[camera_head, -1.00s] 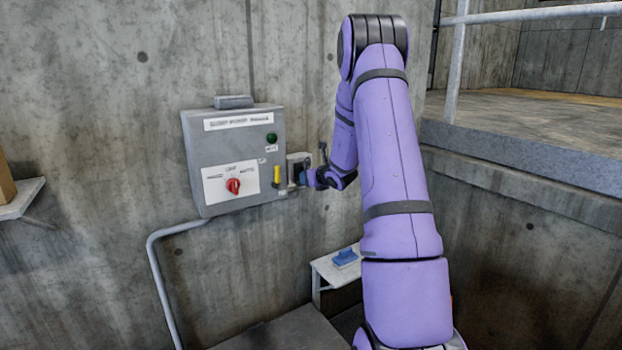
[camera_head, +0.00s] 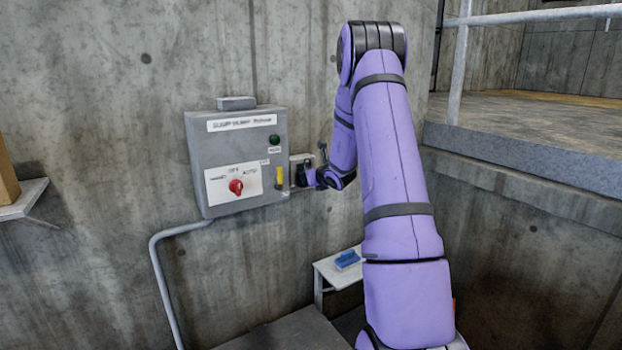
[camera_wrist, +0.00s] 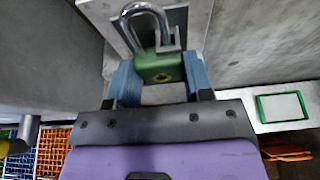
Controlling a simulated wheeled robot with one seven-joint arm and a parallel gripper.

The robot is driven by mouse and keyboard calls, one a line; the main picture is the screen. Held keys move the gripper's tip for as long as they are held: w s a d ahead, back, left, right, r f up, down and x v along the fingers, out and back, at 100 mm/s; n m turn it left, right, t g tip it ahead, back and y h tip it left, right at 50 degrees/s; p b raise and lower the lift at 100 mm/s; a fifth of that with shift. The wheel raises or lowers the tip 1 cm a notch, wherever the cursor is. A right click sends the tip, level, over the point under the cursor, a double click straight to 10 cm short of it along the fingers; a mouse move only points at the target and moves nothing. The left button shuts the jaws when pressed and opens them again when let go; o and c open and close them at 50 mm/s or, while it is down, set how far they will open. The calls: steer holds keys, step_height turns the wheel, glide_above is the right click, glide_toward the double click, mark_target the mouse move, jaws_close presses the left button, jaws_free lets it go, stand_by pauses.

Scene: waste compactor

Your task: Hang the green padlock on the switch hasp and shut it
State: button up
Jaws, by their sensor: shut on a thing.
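In the wrist view my gripper (camera_wrist: 158,88) is shut on the green padlock (camera_wrist: 158,66), with a blue pad on each side of its body. The padlock's silver shackle (camera_wrist: 143,14) points away from my gripper, at a grey metal bracket that looks like the switch hasp (camera_wrist: 172,44). I cannot tell whether the shackle passes through it or is latched. In the head view my gripper (camera_head: 303,177) is at the right side of the grey switch box (camera_head: 238,150), by a small plate on the wall. The padlock cannot be made out there.
The box carries a red rotary switch (camera_head: 236,187), a green button (camera_head: 274,139) and a yellow part (camera_head: 280,174) on its right edge. A small shelf (camera_head: 330,270) with a blue item (camera_head: 347,259) is below. A raised concrete ledge (camera_head: 530,165) is at the right.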

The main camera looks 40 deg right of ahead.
steer(key=shift+w+d, duration=0.1)
steer(key=shift+w, duration=0.2)
steer(key=shift+s+f, duration=0.1)
steer(key=shift+f, duration=0.1)
stand_by(0.5)
